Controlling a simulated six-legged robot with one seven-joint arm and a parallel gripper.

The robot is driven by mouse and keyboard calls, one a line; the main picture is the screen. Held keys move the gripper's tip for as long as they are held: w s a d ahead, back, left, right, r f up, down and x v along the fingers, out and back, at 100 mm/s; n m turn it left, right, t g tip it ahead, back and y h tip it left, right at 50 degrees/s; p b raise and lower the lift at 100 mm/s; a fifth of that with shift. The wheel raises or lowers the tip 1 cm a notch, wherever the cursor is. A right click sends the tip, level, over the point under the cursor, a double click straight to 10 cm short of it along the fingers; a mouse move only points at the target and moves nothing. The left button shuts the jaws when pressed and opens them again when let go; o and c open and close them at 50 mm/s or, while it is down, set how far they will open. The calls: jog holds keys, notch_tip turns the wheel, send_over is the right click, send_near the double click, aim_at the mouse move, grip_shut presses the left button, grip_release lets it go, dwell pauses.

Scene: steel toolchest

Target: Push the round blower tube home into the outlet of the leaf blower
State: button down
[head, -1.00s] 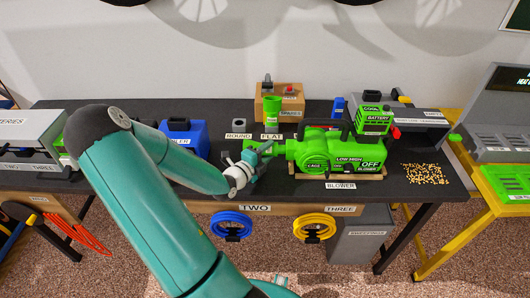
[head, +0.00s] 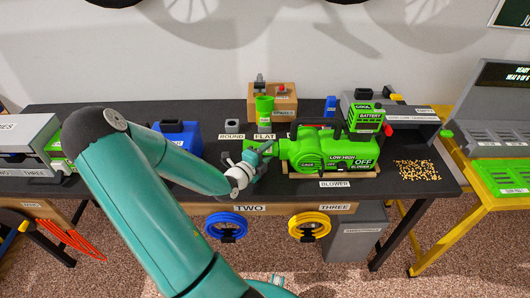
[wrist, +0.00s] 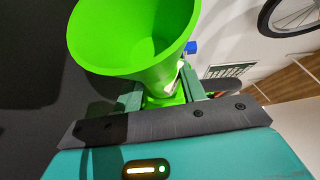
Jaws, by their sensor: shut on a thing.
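The green round blower tube (wrist: 95,50) is in my gripper. Its wide open end fills the upper left of the wrist view and hides what lies beyond. In the head view my gripper (head: 262,152) is shut on the tube at the left of the leaf blower (head: 318,150). The blower is green, marked OFF, and lies on the bench with its outlet facing left. The tube's far end lines up with the outlet and appears to meet it. I cannot tell how deep it sits.
A green nozzle (head: 264,108) stands upright behind my gripper, by the FLAT label. The socket by the ROUND label (head: 232,136) looks empty. A blue box (head: 182,137) stands to the left. A charger with a green battery (head: 366,118) is behind the blower. Loose pellets (head: 417,170) lie at right.

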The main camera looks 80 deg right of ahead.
jog(key=shift+s, duration=0.3)
jog(key=c, duration=0.7)
grip_release()
jog(key=shift+d, duration=0.1)
jog(key=shift+c, duration=0.2)
jog(key=v, duration=1.3)
jog(key=shift+w+a+r, duration=0.15)
jog(key=shift+a, duration=0.2)
